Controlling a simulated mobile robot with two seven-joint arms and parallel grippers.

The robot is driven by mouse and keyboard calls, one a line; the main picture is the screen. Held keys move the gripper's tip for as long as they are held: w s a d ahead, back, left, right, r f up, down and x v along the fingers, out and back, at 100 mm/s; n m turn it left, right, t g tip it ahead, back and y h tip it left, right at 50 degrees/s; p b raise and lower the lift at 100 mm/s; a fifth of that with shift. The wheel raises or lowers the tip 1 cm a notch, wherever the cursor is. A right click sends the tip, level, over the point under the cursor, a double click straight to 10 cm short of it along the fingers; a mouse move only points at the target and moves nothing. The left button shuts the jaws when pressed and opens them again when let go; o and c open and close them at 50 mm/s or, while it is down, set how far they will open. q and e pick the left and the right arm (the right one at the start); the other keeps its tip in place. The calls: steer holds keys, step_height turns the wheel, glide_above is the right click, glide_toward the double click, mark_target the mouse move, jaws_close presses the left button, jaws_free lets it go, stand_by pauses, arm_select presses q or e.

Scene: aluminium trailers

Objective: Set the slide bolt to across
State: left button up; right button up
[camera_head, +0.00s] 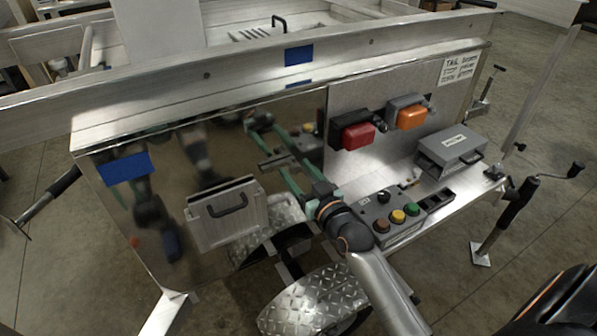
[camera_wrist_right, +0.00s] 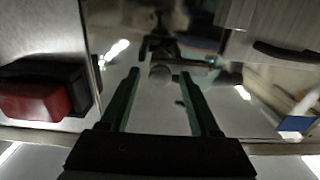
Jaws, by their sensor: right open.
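The slide bolt (camera_head: 278,160) is a small grey metal fitting on the shiny side panel, left of the lamps. In the right wrist view its rounded end (camera_wrist_right: 160,75) shows between my fingers, with a short bar going sideways behind it. My right gripper (camera_head: 272,147) has green fingers, reaches toward the panel and is open around the fitting. In the right wrist view the fingers (camera_wrist_right: 161,82) stand apart on both sides of it. I cannot tell whether they touch it. Reflections in the panel blur the bolt's setting. My left gripper is not in view.
A red lamp (camera_head: 358,135) and an orange lamp (camera_head: 408,116) are right of the bolt. Below them are a button box (camera_head: 395,216) and a grey latched box (camera_head: 451,150). A handled metal box (camera_head: 226,214) is lower left. Tread-plate fenders (camera_head: 313,298) lie below.

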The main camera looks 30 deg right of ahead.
jaws_close()
stand_by(0.3)
stand_by(1.0)
